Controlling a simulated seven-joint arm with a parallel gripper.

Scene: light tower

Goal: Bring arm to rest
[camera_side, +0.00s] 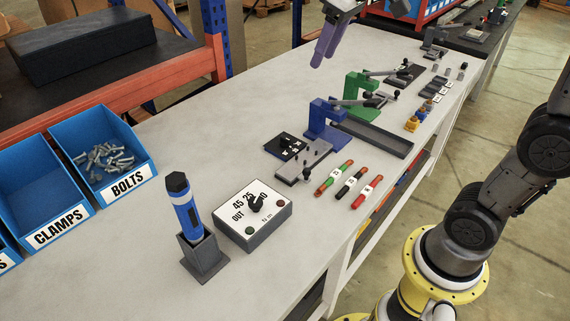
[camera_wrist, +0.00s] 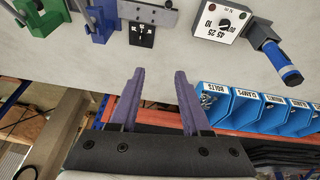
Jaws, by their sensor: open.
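My gripper (camera_side: 328,40) shows at the top of the side view, high above the far part of the bench, with purple fingers. In the wrist view my gripper (camera_wrist: 160,85) has its two fingers wide apart with nothing between them. The bench (camera_side: 130,240) lies below and in front of it. My gripper touches nothing that I can see.
A blue clamp (camera_side: 322,122) and a green clamp (camera_side: 362,95) stand mid-bench.

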